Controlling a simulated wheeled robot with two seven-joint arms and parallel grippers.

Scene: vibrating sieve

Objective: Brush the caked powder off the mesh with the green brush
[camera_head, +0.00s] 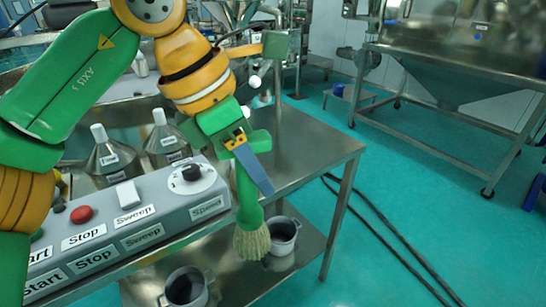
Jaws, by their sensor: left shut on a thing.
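My left gripper (243,148) is shut on the green brush (248,195). The brush hangs nearly upright, with its pale bristles pointing down. It shows in front of the right end of the control panel and the lower shelf, and the bristles appear free of any surface. A round metal rim (128,103) shows partly behind my left arm. I cannot make out the mesh or any caked powder. My right gripper is not in view.
The grey control panel (150,212) has Start, Stop, Sweep and Speed labels. Metal funnel-shaped vessels (108,160) stand behind it. The steel table (315,142) has bare top at right. Pots (284,235) stand on the lower shelf. Cables cross the green floor.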

